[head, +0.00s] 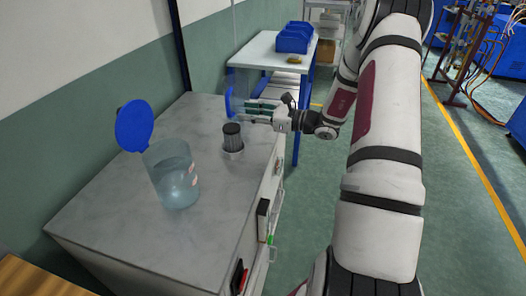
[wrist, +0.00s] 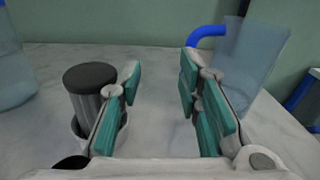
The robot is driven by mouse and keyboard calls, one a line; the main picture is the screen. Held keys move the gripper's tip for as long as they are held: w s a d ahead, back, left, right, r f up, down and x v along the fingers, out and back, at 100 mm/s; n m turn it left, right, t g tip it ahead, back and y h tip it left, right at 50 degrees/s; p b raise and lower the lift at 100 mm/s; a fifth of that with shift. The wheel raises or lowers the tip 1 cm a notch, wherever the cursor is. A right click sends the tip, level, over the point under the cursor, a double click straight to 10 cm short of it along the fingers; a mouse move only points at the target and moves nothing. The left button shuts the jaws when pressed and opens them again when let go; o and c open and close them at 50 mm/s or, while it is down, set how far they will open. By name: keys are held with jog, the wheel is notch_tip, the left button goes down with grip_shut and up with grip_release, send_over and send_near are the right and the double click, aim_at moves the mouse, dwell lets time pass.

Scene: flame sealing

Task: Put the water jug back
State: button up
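The water jug (head: 239,80) is clear with a blue handle and is near the far end of the grey cabinet top. In the wrist view the jug (wrist: 258,55) is at the right, just outside my right finger, its blue handle (wrist: 205,33) beyond that finger's tip. My gripper (head: 250,110) is beside the jug in the head view. In the wrist view my gripper (wrist: 160,82) is open, with nothing between its teal fingers. The right finger partly hides the jug; I cannot tell whether they touch.
A dark-topped ribbed cylinder (head: 232,136) in a round holder stands close to my left finger. A clear container (head: 172,178) with an open blue lid (head: 133,126) stands nearer. The cabinet top (head: 110,215) is otherwise mostly clear. Blue bins (head: 294,40) sit on a table behind.

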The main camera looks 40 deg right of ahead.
jog(key=s+a+r+n+g, duration=0.4)
jog(key=s+a+n, duration=0.1)
jog(key=a, duration=0.3)
jog(key=s+a+r+n+g, duration=0.3)
jog(key=s+a+n+g, duration=0.15)
jog(key=a, duration=0.35)
jog(key=s+a+r+n+g, duration=0.4)
jog(key=s+a+n, duration=0.2)
jog(key=a, duration=0.2)
jog(key=s+d+r+n+h, duration=0.1)
jog(key=s+n+h, duration=0.3)
jog(key=s, duration=0.7)
jog(key=s+d+n+h, duration=0.1)
jog(key=s+n+h, duration=0.4)
jog(key=s+n, duration=0.4)
jog(key=shift+s+d+r+h, duration=0.25)
jog(key=shift+s+r+h, duration=0.1)
jog(key=shift+s, duration=0.55)
jog(key=shift+r+t, duration=0.1)
jog(key=shift+t, duration=0.15)
notch_tip(320, 180, up, 7)
jog(key=t+p, duration=0.1)
jog(key=p, duration=0.4)
jog(key=shift+p, duration=0.3)
